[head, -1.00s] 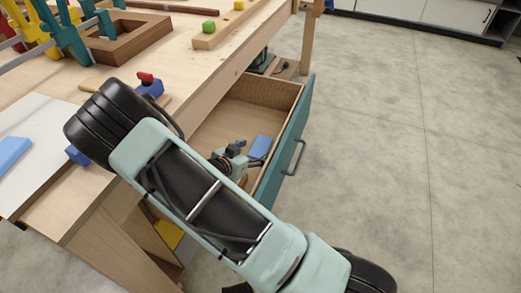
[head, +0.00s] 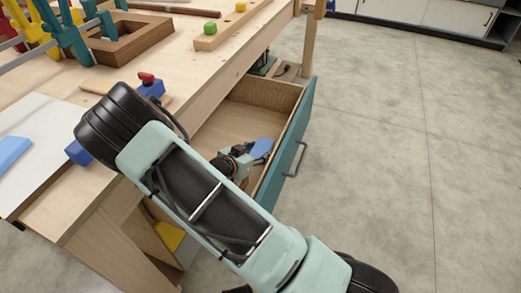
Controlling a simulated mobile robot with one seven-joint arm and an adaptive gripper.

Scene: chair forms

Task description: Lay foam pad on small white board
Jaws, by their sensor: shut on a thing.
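A blue foam pad (head: 262,148) is in the open drawer, held tilted at my gripper (head: 250,152). My gripper reaches down into the drawer and is shut on the pad's near end. The fingertips are small in the view and partly hidden by the wrist, so the exact contact is hard to see. A white board (head: 45,118) lies on the workbench at the far left, well apart from the gripper. A light blue block (head: 13,150) rests on that board.
The open drawer (head: 295,140) has a teal front with a handle. A blue clamp-like item with a red knob (head: 149,86) and another blue piece (head: 78,152) are on the workbench (head: 190,60). A wooden frame (head: 125,38) and clamps stand at the back. Floor to the right is clear.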

